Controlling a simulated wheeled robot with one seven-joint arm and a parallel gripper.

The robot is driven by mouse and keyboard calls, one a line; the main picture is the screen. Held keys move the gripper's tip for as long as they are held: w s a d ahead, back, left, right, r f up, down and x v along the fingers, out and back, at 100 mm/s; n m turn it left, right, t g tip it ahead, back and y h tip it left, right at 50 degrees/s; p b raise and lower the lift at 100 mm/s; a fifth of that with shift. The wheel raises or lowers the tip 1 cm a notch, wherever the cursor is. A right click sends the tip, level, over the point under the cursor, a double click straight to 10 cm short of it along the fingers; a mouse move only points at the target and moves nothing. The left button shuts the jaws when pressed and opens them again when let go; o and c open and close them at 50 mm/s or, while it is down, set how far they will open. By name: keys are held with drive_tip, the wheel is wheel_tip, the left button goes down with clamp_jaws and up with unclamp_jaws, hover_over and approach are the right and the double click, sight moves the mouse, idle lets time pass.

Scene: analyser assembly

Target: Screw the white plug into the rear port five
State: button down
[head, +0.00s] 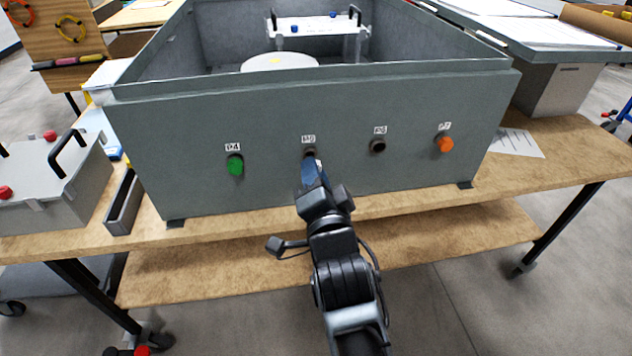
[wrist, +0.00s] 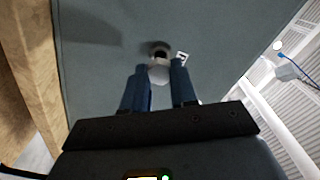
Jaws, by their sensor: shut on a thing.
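In the wrist view my gripper (wrist: 160,80) is shut on the white plug (wrist: 158,73), with a blue finger on each side. The plug's far end is close to a dark port (wrist: 159,49) in the grey panel. I cannot tell whether the plug touches or enters it. In the head view my gripper (head: 312,166) reaches the port in the front panel (head: 309,152), second from the left, its label partly readable. The plug is hidden there behind the gripper.
The grey open-topped analyser box (head: 270,190) stands on a wooden table. A green plug (head: 235,165) and an orange plug (head: 445,144) sit in other ports. Another port (head: 378,146) is empty. A grey case (head: 50,185) and a narrow dark tray (head: 124,205) stand at left.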

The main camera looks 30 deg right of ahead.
drive_tip(key=n, duration=1.1)
drive_tip(key=shift+w+d+n, duration=0.1)
drive_tip(key=shift+w+n, duration=0.3)
drive_tip(key=shift+f+b, duration=0.1)
drive_tip(key=shift+b, duration=0.6)
idle(0.4)
drive_tip(key=shift+w+d+b, duration=0.25)
drive_tip(key=shift+w+b, duration=0.15)
drive_tip(key=shift+w, duration=0.3)
idle(1.2)
